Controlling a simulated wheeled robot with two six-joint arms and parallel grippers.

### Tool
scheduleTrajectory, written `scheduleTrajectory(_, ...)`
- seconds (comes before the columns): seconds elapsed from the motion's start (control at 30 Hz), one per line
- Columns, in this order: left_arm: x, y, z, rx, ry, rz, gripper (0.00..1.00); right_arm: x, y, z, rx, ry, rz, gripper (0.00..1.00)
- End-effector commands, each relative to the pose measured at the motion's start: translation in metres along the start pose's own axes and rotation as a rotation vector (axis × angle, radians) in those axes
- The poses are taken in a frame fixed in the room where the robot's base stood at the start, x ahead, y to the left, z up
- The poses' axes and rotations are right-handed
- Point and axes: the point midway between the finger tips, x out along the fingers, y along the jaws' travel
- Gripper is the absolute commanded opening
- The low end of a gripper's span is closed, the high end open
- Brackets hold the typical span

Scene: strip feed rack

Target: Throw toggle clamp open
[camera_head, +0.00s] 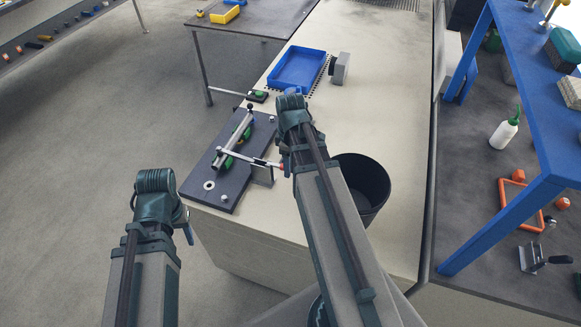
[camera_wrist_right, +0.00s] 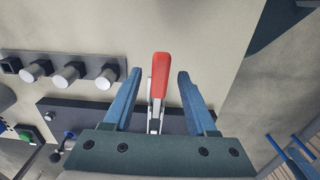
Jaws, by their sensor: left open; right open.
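The toggle clamp (camera_head: 262,163) stands at the near right of a dark fixture plate (camera_head: 225,192). Its bright metal lever ends in a red grip beside my right arm. In the right wrist view the red grip (camera_wrist_right: 160,76) stands between the two blue fingers of my right gripper (camera_wrist_right: 159,73), with a gap on each side. That gripper is open and not closed on the grip; in the head view my right arm mostly hides it.
A silver bar with green parts (camera_head: 234,139) lies across the plate. A black bin (camera_head: 362,184) stands just right of my right arm. A blue tray (camera_head: 298,68) and a grey block (camera_head: 340,68) are farther back. The bench top (camera_head: 330,125) between them is partly clear.

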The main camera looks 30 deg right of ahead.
Motion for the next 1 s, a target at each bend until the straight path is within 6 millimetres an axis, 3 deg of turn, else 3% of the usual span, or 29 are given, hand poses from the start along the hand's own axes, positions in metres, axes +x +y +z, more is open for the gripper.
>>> scheduleTrajectory(0.17, -0.0009, -0.0001, 0.0001, 0.0, 0.0, 0.0, 0.5, -0.0009, 0.0, 0.0, 0.0, 0.0, 0.0, 0.54)
scheduleTrajectory(0.47, -0.0008, -0.0001, 0.0001, 0.0, 0.0, 0.0, 0.5, -0.0008, 0.0, 0.0, 0.0, 0.0, 0.0, 0.0)
scheduleTrajectory(1.0, -0.0008, -0.0001, 0.0, 0.0, 0.0, 0.0, 0.5, -0.0008, 0.0, 0.0, 0.0, 0.0, 0.0, 0.0)
